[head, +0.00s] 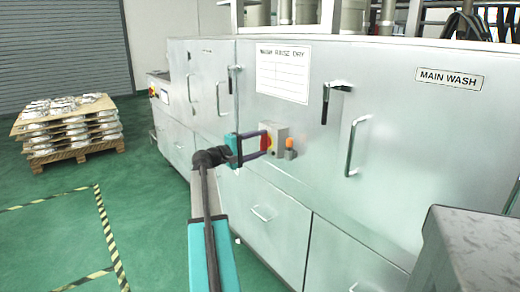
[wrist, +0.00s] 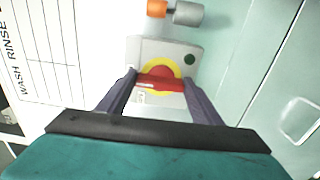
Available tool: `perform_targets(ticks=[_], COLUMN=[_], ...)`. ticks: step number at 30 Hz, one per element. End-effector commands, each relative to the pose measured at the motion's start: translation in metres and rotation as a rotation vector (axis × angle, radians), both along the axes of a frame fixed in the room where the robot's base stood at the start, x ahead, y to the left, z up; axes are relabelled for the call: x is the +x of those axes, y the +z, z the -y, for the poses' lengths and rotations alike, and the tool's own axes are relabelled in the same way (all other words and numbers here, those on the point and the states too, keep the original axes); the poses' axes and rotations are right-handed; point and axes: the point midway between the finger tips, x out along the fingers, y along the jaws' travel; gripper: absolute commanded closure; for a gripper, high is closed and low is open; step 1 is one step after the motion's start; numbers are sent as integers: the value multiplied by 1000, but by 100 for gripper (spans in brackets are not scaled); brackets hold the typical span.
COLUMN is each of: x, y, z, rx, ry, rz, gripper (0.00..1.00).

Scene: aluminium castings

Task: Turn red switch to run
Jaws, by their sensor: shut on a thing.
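The red switch (wrist: 160,80) is a rotary handle on a yellow disc, mounted on a small grey box (wrist: 187,50) on the machine front. In the wrist view the red handle lies nearly crosswise between my two fingers. My gripper (wrist: 160,88) is shut on it, one dark finger at each end of the handle. In the head view my gripper (head: 258,144) reaches the switch from the left and partly covers it. The red and yellow of the switch (head: 265,142) show beside the fingers. Any run marking is too small to read.
An orange-tipped knob or lamp (head: 290,146) sticks out right beside the switch box. The steel washing machine (head: 300,200) has handles (head: 354,146) and latches (head: 338,88) around. A pallet of castings (head: 72,135) stands far left.

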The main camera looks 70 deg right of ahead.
Motion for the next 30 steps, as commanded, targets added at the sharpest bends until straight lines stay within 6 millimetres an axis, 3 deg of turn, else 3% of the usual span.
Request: perform_targets(ticks=[16, 17, 20, 30], x=[-3, -3, -2, -1], y=[-4, -4, -4, -1], z=[-2, -2, -2, -1], rx=[-11, -11, -11, -14], ry=[-9, -9, -8, -4], rz=[31, 31, 30, 27], gripper=[63, 39, 22, 22])
